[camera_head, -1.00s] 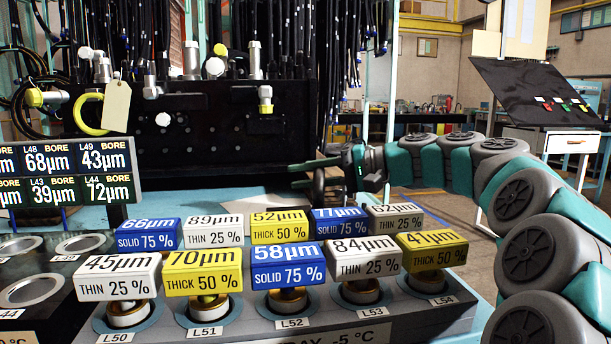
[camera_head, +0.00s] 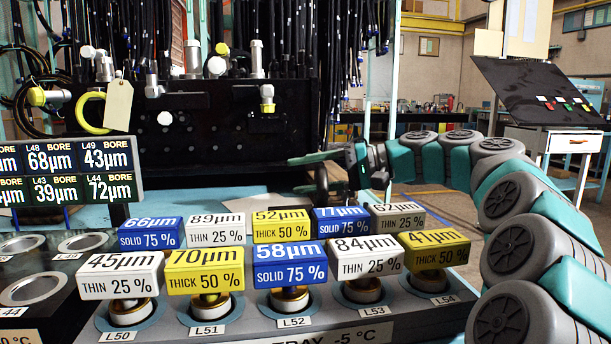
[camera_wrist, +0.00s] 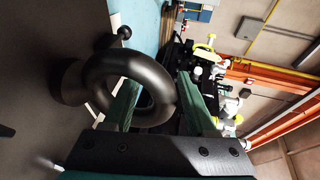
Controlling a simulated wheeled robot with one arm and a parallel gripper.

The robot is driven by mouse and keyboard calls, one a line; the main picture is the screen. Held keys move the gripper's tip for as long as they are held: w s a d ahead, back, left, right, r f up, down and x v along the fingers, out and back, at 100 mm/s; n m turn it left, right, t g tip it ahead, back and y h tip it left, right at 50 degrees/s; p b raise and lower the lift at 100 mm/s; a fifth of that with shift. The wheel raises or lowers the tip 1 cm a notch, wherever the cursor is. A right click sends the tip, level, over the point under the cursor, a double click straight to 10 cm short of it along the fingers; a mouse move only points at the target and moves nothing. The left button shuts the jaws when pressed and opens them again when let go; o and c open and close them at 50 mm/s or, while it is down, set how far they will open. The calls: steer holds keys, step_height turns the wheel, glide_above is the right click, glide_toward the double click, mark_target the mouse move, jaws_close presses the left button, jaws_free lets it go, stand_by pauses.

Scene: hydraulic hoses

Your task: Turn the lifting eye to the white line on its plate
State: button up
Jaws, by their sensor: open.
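The lifting eye (camera_wrist: 164,98) is a thick dark ring in the wrist view, standing out from a dark plate (camera_wrist: 35,55) at the left. My gripper (camera_wrist: 160,98) is open at the ring. One teal finger shows in the ring's opening and the other lies outside its right side, so the fingers straddle part of the rim. I cannot tell whether they touch it. A short pale mark (camera_wrist: 47,163) shows low on the plate; I cannot tell whether it is the white line. In the head view my gripper (camera_head: 318,158) is seen side-on beyond the labelled blocks.
A grey tray (camera_head: 400,318) with several labelled blocks on fittings stands in front, below my gripper. A bore display board (camera_head: 65,172) is at the left. A dark hose rack (camera_head: 215,125) stands behind. A black sloped panel (camera_head: 530,90) is at the right.

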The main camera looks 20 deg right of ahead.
steer(key=shift+d, duration=0.15)
steer(key=v, duration=0.7)
steer(key=shift+s+d, duration=0.2)
steer(key=shift+c, duration=0.2)
